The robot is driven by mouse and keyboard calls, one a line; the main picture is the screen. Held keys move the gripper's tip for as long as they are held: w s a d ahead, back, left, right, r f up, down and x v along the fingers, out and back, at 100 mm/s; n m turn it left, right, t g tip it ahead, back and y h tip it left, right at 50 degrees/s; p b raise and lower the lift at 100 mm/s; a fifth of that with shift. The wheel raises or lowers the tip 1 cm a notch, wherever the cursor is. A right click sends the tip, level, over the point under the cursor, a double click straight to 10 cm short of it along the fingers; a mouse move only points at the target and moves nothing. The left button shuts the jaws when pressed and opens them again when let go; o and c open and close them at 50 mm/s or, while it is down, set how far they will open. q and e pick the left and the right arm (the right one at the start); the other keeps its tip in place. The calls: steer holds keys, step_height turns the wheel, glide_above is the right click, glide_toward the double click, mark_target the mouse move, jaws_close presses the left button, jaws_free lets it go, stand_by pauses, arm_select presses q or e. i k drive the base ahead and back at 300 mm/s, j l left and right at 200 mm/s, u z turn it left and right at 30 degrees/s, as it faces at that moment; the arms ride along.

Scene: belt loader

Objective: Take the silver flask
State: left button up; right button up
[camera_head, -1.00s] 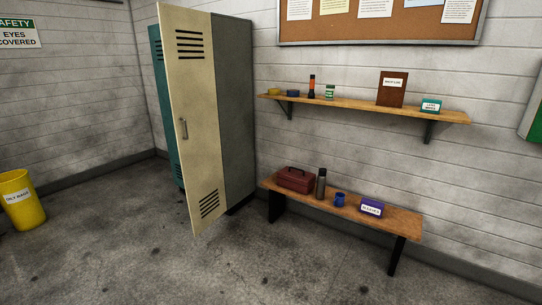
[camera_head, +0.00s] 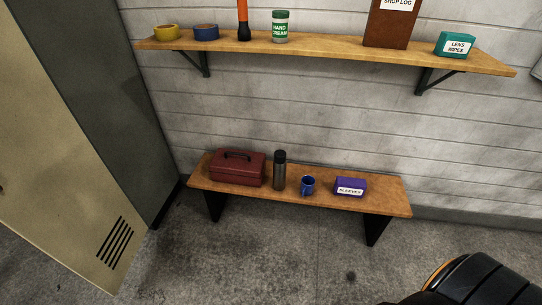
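The silver flask (camera_head: 279,172) stands upright on the low wooden bench (camera_head: 376,200). It has a dark cap and a grey metal body. It stands between a dark red toolbox (camera_head: 237,170) on its left and a blue mug (camera_head: 308,185) on its right. Neither of my grippers shows in the head view. A dark rounded part with an orange edge, at the lower right, looks like part of my own body.
A purple box labelled sleeves (camera_head: 350,187) sits right of the mug. A wall shelf (camera_head: 330,47) above the bench holds tape rolls, hand cream (camera_head: 280,27) and lens wipes (camera_head: 455,44). A locker door (camera_head: 60,170) stands at the left. Floor before the bench is clear.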

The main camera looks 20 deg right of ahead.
mark_target(279, 161)
steer(key=i+j+z, duration=0.1)
steer(key=i+z, duration=0.35)
steer(key=i+j+z, duration=0.4)
steer(key=i, duration=0.15)
steer(key=i+j+z, duration=0.45)
